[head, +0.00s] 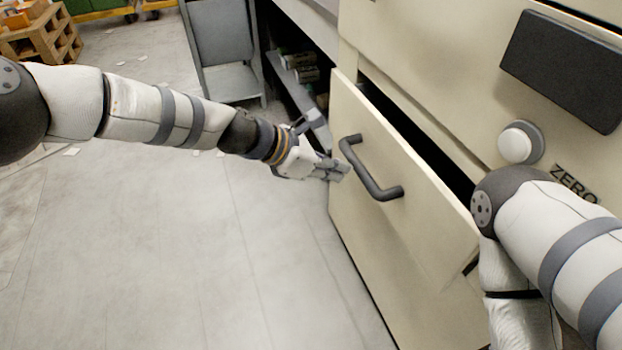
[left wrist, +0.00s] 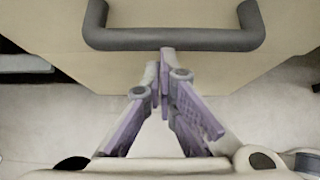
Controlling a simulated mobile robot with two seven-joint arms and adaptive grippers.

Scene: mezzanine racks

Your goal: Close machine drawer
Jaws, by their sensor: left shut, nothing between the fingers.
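The machine drawer (head: 420,220) is a cream-coloured front pulled partly out of the machine, with a dark gap along its top edge. A dark grey bar handle (head: 372,172) is fixed to it, and the handle also shows across the top of the left wrist view (left wrist: 170,39). My left gripper (head: 342,170) is shut and empty, just left of the handle, its tips pointing at the drawer front; whether they touch it I cannot tell. In the left wrist view the fingertips (left wrist: 166,62) meet just below the handle bar. My right arm covers the drawer's right end; its gripper is not visible.
The cream machine body (head: 440,100) rises behind the drawer, with a white round knob (head: 518,143) and a dark panel (head: 566,70). A grey metal rack (head: 225,55) and a wooden pallet (head: 45,40) stand farther back. The floor (head: 180,260) left of the drawer is clear.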

